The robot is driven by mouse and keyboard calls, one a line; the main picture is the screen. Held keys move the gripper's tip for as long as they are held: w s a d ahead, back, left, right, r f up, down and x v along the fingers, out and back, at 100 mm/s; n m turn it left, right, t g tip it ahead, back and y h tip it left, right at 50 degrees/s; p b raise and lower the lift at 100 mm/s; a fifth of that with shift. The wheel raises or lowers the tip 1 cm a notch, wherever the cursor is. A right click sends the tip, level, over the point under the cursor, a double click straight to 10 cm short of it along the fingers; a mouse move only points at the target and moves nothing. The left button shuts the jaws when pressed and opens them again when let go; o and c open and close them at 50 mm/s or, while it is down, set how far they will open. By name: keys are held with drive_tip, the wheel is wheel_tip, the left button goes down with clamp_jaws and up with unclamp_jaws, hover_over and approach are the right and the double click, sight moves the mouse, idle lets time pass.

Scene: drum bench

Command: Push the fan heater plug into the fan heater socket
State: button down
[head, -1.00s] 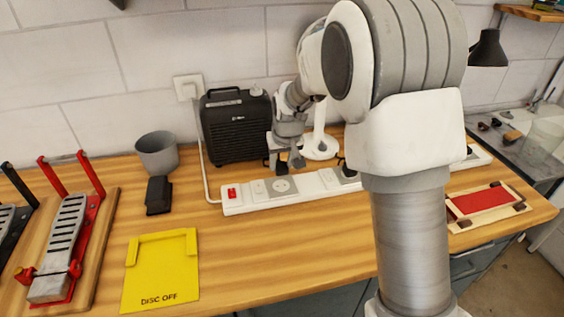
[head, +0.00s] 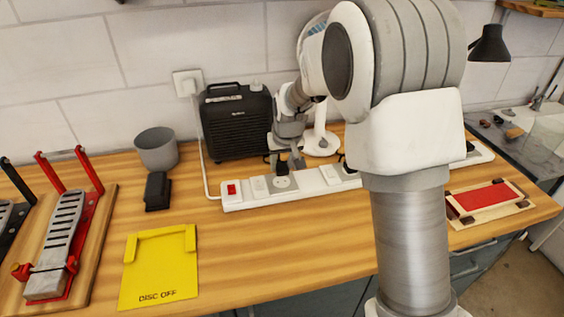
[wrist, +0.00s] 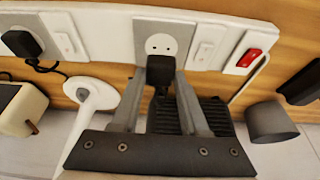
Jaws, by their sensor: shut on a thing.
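My gripper (wrist: 163,88) is shut on a black plug (wrist: 160,70), which sits between its two grey fingers. The round white socket (wrist: 161,46) on a grey plate lies just beyond the plug in the wrist view, with its two holes showing. The plug looks apart from the socket, its near edge overlapping the lower rim of the socket. In the head view my gripper (head: 285,165) and the dark plug (head: 281,169) are just above and behind the socket (head: 282,182). The plug's prongs are hidden.
The white power strip (head: 240,205) has a red switch (head: 231,189) at its left end. Another black plug (wrist: 22,42) sits in the strip. A black boxy appliance (head: 236,122), a white lamp-like stand (head: 322,140) and a grey cup (head: 156,149) stand nearby.

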sight(283, 169)
drive_tip(key=shift+f+b, duration=0.75)
drive_tip(key=shift+f, duration=0.35)
drive_tip(key=shift+f+b, duration=0.7)
idle(1.5)
drive_tip(key=shift+c, duration=1.7)
unclamp_jaws()
drive_tip(key=p+v, duration=0.1)
drive_tip(key=v, duration=1.6)
drive_tip(key=shift+r, duration=0.2)
drive_tip(key=shift+f, duration=0.1)
